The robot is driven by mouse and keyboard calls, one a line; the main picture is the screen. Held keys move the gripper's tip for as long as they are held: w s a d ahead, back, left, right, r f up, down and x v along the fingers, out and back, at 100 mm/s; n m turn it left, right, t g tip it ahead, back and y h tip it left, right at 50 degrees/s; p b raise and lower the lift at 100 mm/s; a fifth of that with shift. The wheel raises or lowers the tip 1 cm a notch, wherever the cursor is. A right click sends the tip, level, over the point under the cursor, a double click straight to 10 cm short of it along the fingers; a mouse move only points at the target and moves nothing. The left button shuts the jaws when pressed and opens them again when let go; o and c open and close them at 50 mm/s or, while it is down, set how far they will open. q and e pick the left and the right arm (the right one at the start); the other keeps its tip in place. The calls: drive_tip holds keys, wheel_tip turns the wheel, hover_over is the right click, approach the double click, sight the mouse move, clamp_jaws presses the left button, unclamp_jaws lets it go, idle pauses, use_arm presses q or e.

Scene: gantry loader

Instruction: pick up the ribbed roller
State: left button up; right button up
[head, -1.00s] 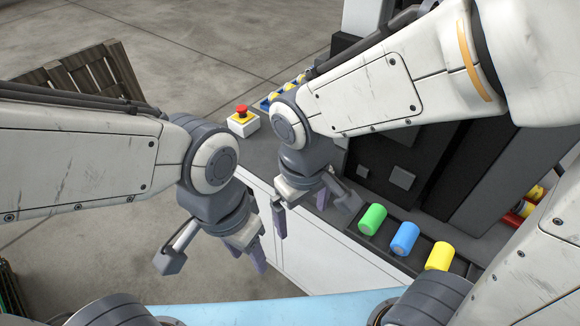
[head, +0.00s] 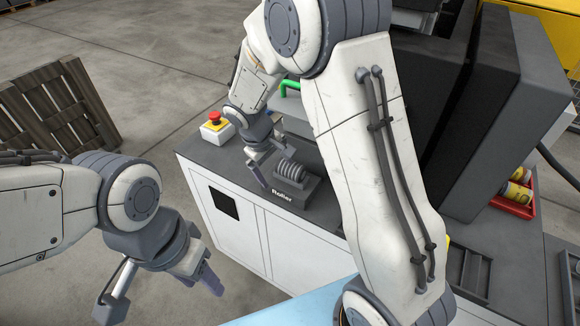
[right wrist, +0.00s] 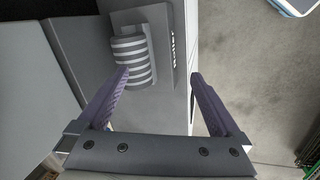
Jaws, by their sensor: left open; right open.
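The ribbed roller (head: 289,172), grey with several ridges, lies in a dark grey holder (head: 297,195) marked "Roller" on the machine's counter. In the right wrist view the striped roller (right wrist: 134,62) lies ahead of the fingers, toward the left finger, whose tip overlaps its lower edge in the picture; I cannot tell if they touch. My right gripper (head: 267,168) is open and empty, just left of the roller in the head view. My left gripper (head: 205,278) is open and empty, low at the left, away from the counter over the floor.
A red emergency button (head: 214,118) on a yellow-and-white box stands at the counter's left corner. A green handle (head: 290,86) is behind the roller. A red bin (head: 515,200) with yellow items is at the right. My right arm covers much of the counter. A wooden pallet (head: 60,108) leans at the left.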

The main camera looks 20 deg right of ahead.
sight(289, 166)
drive_tip(key=shift+w+d+r, duration=0.1)
drive_tip(key=shift+w+d, duration=0.15)
drive_tip(key=shift+d, duration=0.35)
drive_tip(key=d, duration=0.1)
drive_tip(key=w+d+p, duration=0.1)
drive_tip(key=d, duration=0.1)
drive_tip(key=shift+w, duration=0.15)
drive_tip(key=x, duration=0.3)
drive_tip(key=shift+a, duration=0.1)
clamp_jaws()
drive_tip(key=shift+r, duration=0.1)
